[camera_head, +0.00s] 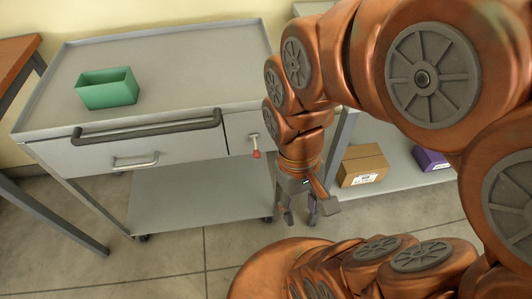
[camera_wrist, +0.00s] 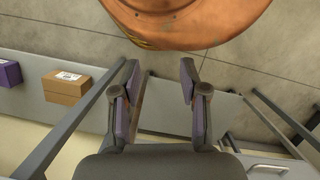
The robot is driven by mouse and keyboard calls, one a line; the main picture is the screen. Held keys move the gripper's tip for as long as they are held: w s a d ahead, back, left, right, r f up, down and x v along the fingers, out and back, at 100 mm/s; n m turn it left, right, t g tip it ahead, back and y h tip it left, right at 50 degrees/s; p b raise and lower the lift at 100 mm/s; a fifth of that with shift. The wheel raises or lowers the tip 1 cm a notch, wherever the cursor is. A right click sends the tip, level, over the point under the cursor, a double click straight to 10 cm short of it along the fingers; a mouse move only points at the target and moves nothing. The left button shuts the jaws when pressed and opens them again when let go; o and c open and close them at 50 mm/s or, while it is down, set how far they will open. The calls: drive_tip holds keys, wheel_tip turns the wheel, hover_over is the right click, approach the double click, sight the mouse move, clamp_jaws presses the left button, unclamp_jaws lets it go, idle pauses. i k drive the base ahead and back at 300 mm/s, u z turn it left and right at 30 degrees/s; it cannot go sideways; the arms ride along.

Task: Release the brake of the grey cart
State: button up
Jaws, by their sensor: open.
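The grey cart (camera_head: 170,60) stands at the left in the head view, with a flat rimmed top and a lower shelf. A small lever with a red tip (camera_head: 256,153) hangs on its right front panel and points down. This may be the brake lever. My gripper (camera_head: 300,220) points down, in front of and to the right of the cart's right side, lower than the lever. It is open and empty. In the wrist view its two fingers (camera_wrist: 160,85) are spread apart, with floor and shelf edges behind them. The lever cannot be made out in the wrist view.
A green open box (camera_head: 107,92) sits on the cart top. A dark handle bar (camera_head: 148,127) and a drawer pull (camera_head: 135,161) are on its front. At the right, a low shelf holds a cardboard box (camera_head: 362,165) and a purple box (camera_head: 430,158). Floor in front is clear.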

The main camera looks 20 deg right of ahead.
sight(257, 155)
drive_tip(key=z, duration=2)
drive_tip(key=k, duration=1.25)
drive_tip(key=u, duration=1.6)
drive_tip(key=i, duration=0.5)
drive_tip(key=u, duration=0.05)
